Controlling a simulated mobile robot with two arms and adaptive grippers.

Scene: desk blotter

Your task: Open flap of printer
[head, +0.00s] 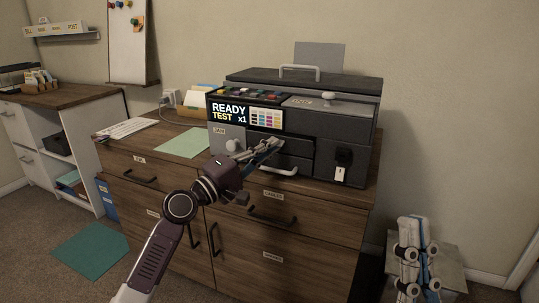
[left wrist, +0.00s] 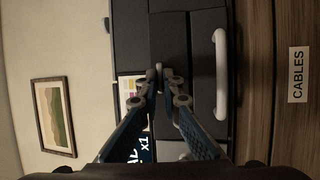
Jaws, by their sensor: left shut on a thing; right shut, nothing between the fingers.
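The dark grey printer (head: 350,125) stands on the wooden cabinet, its screen reading READY TEST x1. Its top lid (head: 255,76) is down. A pale knob (head: 233,145) sits by the JAM label on the lower left front. My left gripper (head: 274,142) reaches the printer's middle front. In the left wrist view its fingertips (left wrist: 159,70) are closed on a small pale part (left wrist: 159,66) at a dark front panel; the fingers hide most of that part. The white tray handle (left wrist: 220,75) is beside it. My right gripper (head: 417,222) points up, shut and empty, at lower right.
The wooden cabinet (head: 330,212) has dark drawer handles below the printer. A grey box-like thing (head: 455,272) stands behind my right gripper. A picture (left wrist: 53,118) hangs on the wall.

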